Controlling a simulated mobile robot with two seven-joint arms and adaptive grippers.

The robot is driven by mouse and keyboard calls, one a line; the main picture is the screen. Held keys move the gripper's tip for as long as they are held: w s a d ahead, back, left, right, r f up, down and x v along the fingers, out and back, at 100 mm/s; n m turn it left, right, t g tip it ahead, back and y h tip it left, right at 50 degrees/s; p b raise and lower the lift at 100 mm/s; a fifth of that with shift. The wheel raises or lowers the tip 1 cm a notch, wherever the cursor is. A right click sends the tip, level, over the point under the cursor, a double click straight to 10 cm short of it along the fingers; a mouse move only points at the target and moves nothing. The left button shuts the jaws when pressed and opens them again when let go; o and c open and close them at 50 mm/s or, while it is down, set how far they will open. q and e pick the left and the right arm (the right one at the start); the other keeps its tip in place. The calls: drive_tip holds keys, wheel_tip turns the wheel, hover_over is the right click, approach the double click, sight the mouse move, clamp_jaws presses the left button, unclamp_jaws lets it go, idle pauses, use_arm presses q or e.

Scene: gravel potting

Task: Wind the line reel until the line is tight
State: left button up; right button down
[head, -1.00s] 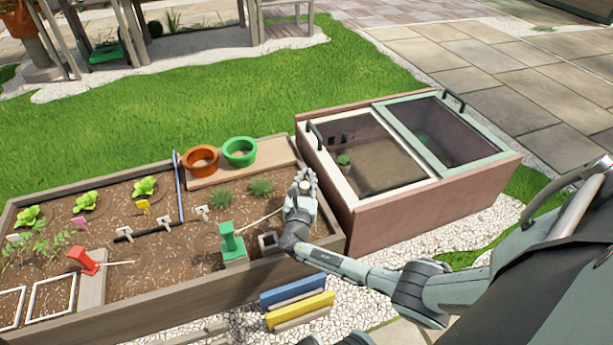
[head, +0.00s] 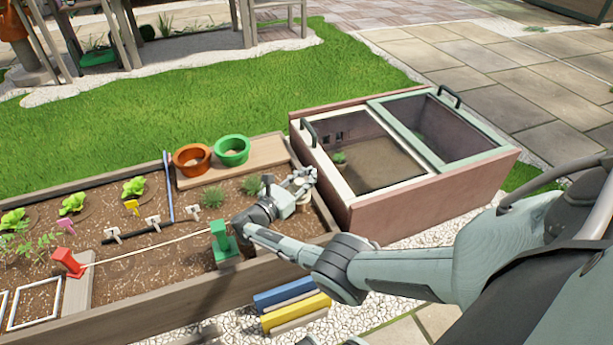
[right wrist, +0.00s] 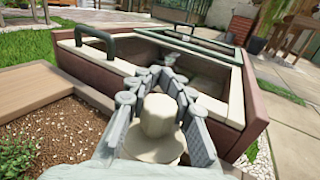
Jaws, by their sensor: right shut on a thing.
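The line reel, a cream knob on a wider round base (right wrist: 158,118), stands between the fingers of my right gripper (right wrist: 160,85) in the right wrist view. In the head view that gripper (head: 302,180) is shut on the reel at the right end of the planter bed, and hides part of it. A pale line (head: 150,246) runs straight from the red post (head: 67,262) to the green post (head: 220,238). Beyond the green post, my arm hides the line. My left gripper is not in view.
The wooden planter (head: 130,318) holds seedlings, labels and a dark pipe with clips (head: 140,231). An orange pot (head: 192,160) and a green pot (head: 232,151) stand on a board behind. A cold frame (head: 420,200) stands close right of the reel. Blue and yellow blocks (head: 297,314) lie in front.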

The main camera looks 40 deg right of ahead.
drive_tip(key=shift+s+d+r+m+g, duration=0.1)
drive_tip(key=shift+d+m+g, duration=0.1)
drive_tip(key=shift+m+g, duration=0.4)
idle(0.3)
drive_tip(key=c, duration=1.3)
unclamp_jaws()
drive_tip(key=shift+c, duration=0.2)
drive_tip(key=shift+a, duration=0.1)
drive_tip(key=shift+n, duration=0.4)
